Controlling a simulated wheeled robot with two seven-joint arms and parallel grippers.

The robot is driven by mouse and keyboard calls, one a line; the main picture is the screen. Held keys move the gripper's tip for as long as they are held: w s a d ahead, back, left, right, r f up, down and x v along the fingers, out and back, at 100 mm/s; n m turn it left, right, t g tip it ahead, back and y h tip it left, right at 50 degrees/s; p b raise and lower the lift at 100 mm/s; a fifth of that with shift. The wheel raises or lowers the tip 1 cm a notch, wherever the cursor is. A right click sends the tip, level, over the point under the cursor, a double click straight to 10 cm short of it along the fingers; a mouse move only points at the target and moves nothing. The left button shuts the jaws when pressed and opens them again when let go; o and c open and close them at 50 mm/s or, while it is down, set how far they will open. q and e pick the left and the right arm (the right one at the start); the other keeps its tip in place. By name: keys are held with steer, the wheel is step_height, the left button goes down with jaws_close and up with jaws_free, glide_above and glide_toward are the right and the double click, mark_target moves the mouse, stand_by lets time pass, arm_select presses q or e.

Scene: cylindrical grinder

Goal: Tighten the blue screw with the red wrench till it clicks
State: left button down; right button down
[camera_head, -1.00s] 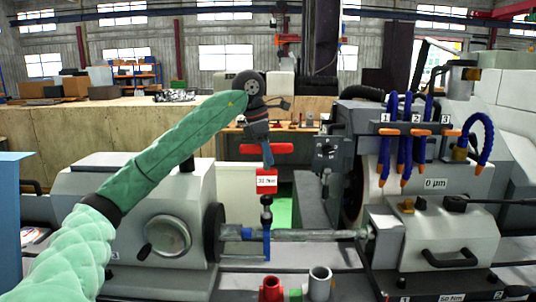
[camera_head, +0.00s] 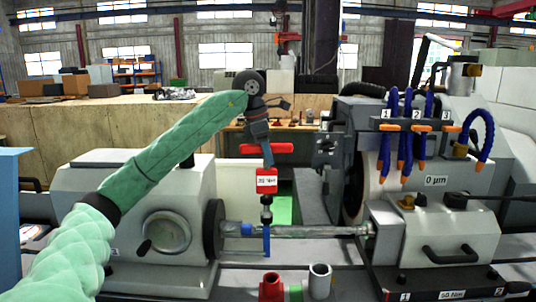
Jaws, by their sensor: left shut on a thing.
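The red wrench (camera_head: 266,182) stands upright, with a red cross handle on top and a white label on its body. My left gripper (camera_head: 264,152) is at the handle from above and shut on it. The wrench's dark lower end reaches down to a thin blue upright part (camera_head: 266,242), which seems to be the blue screw, beside the horizontal metal shaft (camera_head: 310,232). Whether the wrench tip is fully seated on it is too small to tell. My right gripper is out of view.
The shaft lies between the grey headstock (camera_head: 165,185) on the left and the tailstock (camera_head: 420,225) on the right. A red cup-like holder (camera_head: 271,287) and a grey one (camera_head: 320,281) stand in front. Blue hoses with orange nozzles (camera_head: 405,168) hang at the right.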

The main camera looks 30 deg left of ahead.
arm_select(q)
steer(key=shift+f, duration=0.1)
steer(key=shift+f+m, duration=0.15)
steer(key=shift+m, duration=0.45)
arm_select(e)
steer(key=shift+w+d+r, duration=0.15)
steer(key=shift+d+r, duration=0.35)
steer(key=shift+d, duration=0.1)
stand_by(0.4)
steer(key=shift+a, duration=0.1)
